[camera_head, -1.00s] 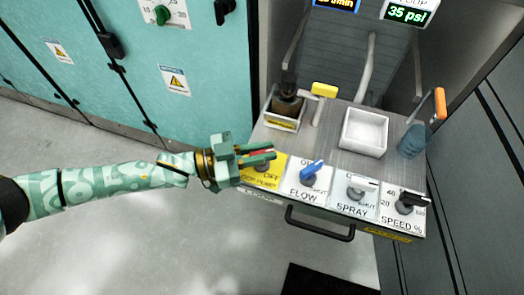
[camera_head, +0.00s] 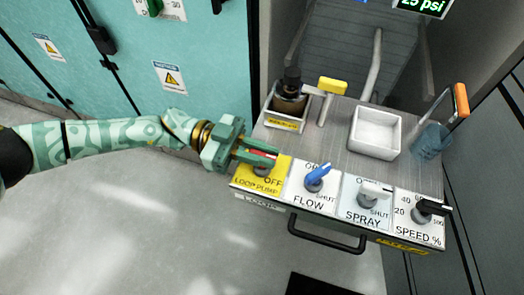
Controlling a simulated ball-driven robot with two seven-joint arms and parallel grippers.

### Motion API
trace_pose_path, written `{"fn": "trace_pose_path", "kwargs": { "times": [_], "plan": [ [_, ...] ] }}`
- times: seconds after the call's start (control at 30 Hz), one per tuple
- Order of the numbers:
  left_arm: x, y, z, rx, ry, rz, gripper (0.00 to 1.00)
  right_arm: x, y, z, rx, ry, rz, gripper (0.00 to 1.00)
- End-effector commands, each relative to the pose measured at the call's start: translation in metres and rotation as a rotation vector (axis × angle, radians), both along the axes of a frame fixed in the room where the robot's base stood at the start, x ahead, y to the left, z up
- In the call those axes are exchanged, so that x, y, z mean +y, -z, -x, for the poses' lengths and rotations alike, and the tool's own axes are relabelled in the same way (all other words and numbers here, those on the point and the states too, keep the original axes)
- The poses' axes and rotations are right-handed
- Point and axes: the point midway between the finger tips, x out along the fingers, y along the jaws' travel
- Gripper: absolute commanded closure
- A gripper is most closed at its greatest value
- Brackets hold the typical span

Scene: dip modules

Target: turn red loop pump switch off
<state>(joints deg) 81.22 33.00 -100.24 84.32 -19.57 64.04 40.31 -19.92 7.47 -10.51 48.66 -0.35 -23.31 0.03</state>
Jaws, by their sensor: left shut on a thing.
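The loop pump switch sits on the yellow plate (camera_head: 246,181) marked OFF and LOOP PUMP, at the left end of the sloped control panel. Its red handle (camera_head: 263,153) shows between the fingers of my left gripper (camera_head: 270,159), which is shut on it. The fingers point right and slightly down across the plate's upper part. They hide most of the handle and part of the plate's lettering. The grey knob base (camera_head: 262,171) shows below the fingers. My right gripper is not in view.
To the right are the blue FLOW knob (camera_head: 317,174), SPRAY knob (camera_head: 376,190) and black SPEED knob (camera_head: 432,207). A black front handle (camera_head: 325,238) hangs below. A brown bottle (camera_head: 290,98), yellow-headed tool (camera_head: 332,86) and white tray (camera_head: 376,152) stand behind.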

Motion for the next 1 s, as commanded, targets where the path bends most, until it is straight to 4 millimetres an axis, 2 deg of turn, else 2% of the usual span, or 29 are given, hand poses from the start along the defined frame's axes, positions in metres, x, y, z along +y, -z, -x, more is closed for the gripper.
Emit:
{"fn": "trace_pose_path", "kwargs": {
  "times": [0.37, 0.4, 0.47, 0.87, 1.0],
  "plan": [
    [-0.0005, -0.0015, 0.0, 0.0, 0.005, 0.004, 1.0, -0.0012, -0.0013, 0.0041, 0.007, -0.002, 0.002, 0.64],
    [-0.0006, -0.0016, 0.0, 0.0, 0.005, 0.004, 0.8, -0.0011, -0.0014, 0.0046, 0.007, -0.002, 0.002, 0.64],
    [-0.0006, -0.0015, 0.0, 0.0, 0.004, 0.003, 0.64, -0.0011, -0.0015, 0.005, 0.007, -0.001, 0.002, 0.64],
    [-0.0004, -0.0008, 0.0, 0.0, 0.004, 0.002, 0.64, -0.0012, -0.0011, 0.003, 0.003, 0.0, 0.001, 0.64],
    [0.0058, -0.001, -0.0026, 0.0, 0.002, 0.002, 0.64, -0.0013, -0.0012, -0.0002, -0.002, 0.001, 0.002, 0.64]
  ]
}}
